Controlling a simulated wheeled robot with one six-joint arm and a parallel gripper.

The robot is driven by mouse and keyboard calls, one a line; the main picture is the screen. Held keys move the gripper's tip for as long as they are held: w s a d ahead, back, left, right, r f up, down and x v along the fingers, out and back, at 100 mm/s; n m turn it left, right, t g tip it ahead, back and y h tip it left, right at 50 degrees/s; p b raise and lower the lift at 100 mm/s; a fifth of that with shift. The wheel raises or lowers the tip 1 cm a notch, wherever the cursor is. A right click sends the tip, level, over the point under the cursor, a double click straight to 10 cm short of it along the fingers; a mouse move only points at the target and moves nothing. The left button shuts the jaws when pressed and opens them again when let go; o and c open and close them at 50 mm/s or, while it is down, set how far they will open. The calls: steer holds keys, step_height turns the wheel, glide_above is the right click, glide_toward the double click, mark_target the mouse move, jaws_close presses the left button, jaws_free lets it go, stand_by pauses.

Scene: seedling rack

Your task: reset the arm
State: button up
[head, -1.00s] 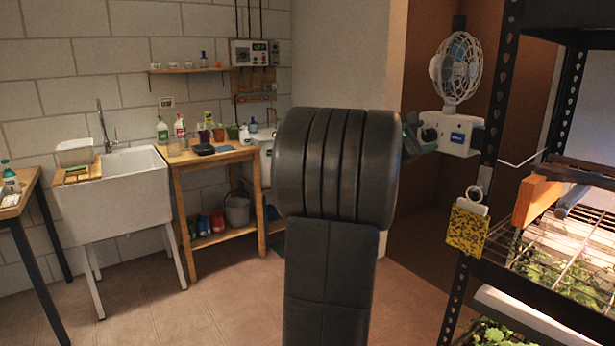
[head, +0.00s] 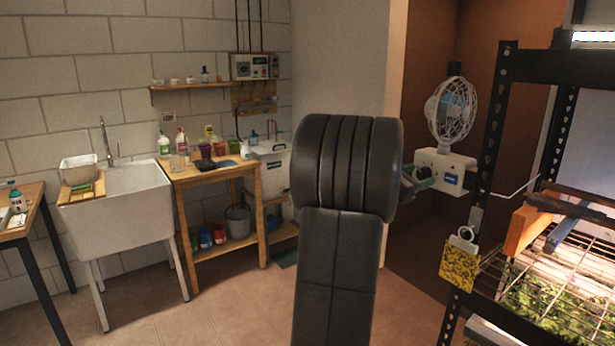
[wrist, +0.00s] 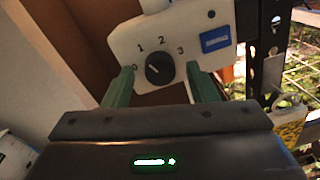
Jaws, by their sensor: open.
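My gripper (wrist: 162,85) is open. In the wrist view its two green fingers stand on either side of the black dial knob (wrist: 158,70) on a white control box (wrist: 205,68). I cannot tell whether they touch the box face. The dial is marked 0 to 3, and exactly where the knob points is hard to read. In the head view the box (head: 437,167) sits under a white fan (head: 451,108) on the rack post. My arm hides part of the gripper there; green finger parts show beside the box.
A black shelving rack (head: 493,150) with wire shelves and seedlings stands at right. A yellow card (head: 457,267) hangs from its post. A sink (head: 128,205) and wooden bench (head: 215,168) are along the back wall. The floor (head: 240,305) before them is clear.

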steer(key=shift+r+n+p, duration=0.25)
steer(key=shift+n+p, duration=0.85)
steer(key=shift+p, duration=0.95)
steer(key=b+v, duration=0.3)
steer(key=v, duration=0.9)
steer(key=shift+f, duration=0.4)
steer(key=shift+a, duration=0.15)
